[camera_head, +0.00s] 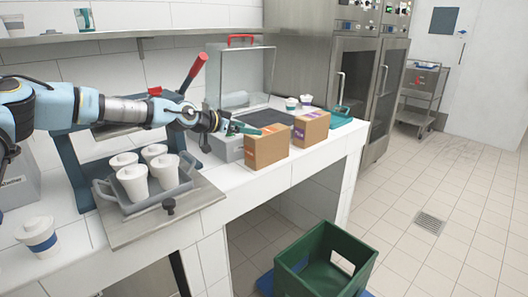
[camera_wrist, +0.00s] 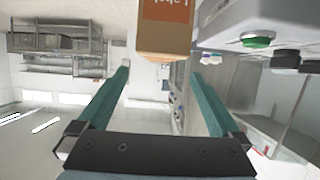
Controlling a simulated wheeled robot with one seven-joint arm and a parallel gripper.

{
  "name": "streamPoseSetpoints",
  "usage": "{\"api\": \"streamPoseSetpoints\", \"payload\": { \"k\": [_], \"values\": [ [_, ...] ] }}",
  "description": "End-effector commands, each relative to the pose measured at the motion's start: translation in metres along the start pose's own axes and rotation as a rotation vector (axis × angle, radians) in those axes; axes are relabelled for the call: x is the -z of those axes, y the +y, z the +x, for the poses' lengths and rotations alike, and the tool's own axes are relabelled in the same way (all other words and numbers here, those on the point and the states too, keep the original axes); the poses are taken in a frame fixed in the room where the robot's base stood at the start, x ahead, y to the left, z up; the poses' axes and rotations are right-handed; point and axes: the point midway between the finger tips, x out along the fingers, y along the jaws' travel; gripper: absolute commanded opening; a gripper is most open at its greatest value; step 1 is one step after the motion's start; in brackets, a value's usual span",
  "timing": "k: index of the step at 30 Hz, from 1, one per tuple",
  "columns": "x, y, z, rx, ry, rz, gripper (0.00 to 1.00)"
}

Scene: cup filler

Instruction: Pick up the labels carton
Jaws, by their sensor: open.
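The labels carton (camera_head: 266,149) is a brown box with an orange patch, upright near the front edge of the white counter. In the wrist view the labels carton (camera_wrist: 163,42) shows upside down at the top, with "Labels" on its orange face. My gripper (camera_head: 246,128) is at the carton's left side in the head view, its jaws level with the carton's upper part. In the wrist view my gripper (camera_wrist: 160,74) has its two teal fingers spread, with nothing held between them. The carton appears just beyond the fingertips, roughly in line with the gap.
A second carton with a purple mark (camera_head: 311,129) stands close on the right. A grey machine with a clear cover (camera_head: 240,80) is behind. A tray (camera_head: 130,207) of lidded white cups is at left. A green crate (camera_head: 325,262) sits below the counter front.

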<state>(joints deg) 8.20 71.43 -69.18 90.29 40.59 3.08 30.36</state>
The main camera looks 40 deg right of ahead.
Motion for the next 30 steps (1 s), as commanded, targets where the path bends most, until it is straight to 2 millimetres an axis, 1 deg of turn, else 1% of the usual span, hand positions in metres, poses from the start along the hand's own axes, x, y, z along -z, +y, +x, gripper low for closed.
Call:
{"api": "streamPoseSetpoints", "payload": {
  "k": [9,17,24,27,30],
  "values": [
    [0.002,0.001,0.045,-0.002,0.0,-0.001,1.0],
    [0.002,0.001,0.062,-0.003,-0.001,-0.002,1.0],
    [0.001,0.001,0.094,-0.002,0.0,-0.002,1.0],
    [0.0,0.0,0.102,-0.002,0.0,-0.002,1.0],
    [-0.002,0.0,0.106,-0.001,-0.001,-0.002,1.0]
  ]
}}
